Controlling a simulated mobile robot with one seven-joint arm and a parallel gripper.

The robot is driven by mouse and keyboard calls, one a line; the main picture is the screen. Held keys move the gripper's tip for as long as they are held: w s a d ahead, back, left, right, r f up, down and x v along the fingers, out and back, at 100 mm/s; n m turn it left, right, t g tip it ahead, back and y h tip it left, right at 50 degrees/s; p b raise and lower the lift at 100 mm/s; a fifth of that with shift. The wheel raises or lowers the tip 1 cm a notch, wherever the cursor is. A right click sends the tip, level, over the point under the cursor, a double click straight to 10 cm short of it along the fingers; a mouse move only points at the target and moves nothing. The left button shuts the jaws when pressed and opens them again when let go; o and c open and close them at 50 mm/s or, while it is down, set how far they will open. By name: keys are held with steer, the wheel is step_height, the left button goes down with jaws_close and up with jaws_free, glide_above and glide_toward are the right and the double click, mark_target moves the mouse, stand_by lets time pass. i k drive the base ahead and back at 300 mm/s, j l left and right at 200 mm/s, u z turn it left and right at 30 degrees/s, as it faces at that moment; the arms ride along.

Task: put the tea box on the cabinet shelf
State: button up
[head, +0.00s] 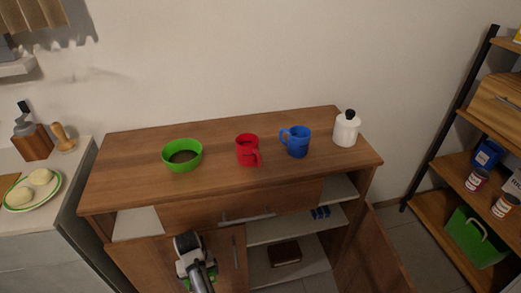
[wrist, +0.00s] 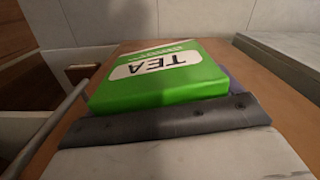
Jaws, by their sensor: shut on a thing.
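The green tea box (wrist: 160,85) fills the middle of the wrist view, its white TEA label upside down there. My gripper (wrist: 170,115) is shut on it, with a dark finger pad along its near edge. In the head view, my gripper is at the bottom in front of the cabinet's closed left door, its fingers mostly hidden by my arm. The wooden cabinet (head: 120,165) stands in the middle. Its right compartment is open, showing a pale shelf (head: 270,232). Small blue items (head: 320,212) sit at the back of the upper opening.
A green bowl (head: 182,162), red mug (head: 247,152), blue mug (head: 297,143) and white jar (head: 346,131) stand on the cabinet top. A brown box (head: 285,252) sits in the lower compartment. The open door (head: 375,255) swings out at right. The shelf's front is clear.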

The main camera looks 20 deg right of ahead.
mark_target(285, 224)
steer(key=k+j+z, duration=0.1)
steer(key=z, duration=0.35)
steer(key=k+j+z, duration=0.1)
steer(key=z, duration=0.3)
steer(key=j, duration=0.1)
